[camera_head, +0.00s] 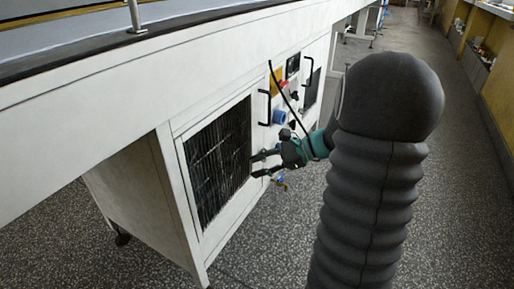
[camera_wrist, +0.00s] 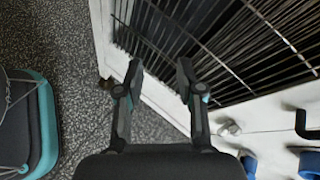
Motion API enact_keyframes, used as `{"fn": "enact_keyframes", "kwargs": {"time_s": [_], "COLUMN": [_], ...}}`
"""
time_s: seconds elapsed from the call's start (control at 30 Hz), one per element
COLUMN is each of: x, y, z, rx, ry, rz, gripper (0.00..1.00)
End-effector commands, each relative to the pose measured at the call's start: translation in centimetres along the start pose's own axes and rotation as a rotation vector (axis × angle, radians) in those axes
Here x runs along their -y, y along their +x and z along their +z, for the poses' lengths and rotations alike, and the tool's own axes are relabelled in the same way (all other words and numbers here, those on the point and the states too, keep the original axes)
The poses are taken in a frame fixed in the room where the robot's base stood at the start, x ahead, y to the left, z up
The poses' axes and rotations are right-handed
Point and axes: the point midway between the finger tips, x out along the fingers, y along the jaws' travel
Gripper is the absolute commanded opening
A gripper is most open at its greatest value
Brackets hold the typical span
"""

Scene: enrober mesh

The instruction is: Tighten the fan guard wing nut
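The fan guard (camera_head: 218,160) is a dark panel of thin bars set in the side of a white cabinet. Its bars also fill the upper right of the wrist view (camera_wrist: 225,55). A small pale grey fitting (camera_wrist: 229,128), which looks like the wing nut, sits on the white panel beside the guard in the wrist view. I cannot pick it out in the head view. My gripper (camera_head: 256,165) is open and empty near the guard's right edge. In the wrist view its two fingers (camera_wrist: 160,68) are apart, with the pale fitting outside them, right of the right finger.
The white cabinet (camera_head: 140,185) carries black handles (camera_head: 264,107), a blue fitting (camera_head: 279,117) and a red knob (camera_head: 284,84) right of the guard. A dark cable hangs there. A white conveyor side (camera_head: 120,85) overhangs the cabinet. Speckled floor (camera_head: 450,170) is open at right.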

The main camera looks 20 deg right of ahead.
Motion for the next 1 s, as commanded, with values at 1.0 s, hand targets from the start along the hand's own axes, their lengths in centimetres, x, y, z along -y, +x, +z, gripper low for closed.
{"fn": "enact_keyframes", "kwargs": {"time_s": [1.0], "x": [9.3], "y": [-4.2], "z": [-17.3], "rx": [0.354], "ry": [0.491], "rz": [-0.526], "gripper": [0.38]}}
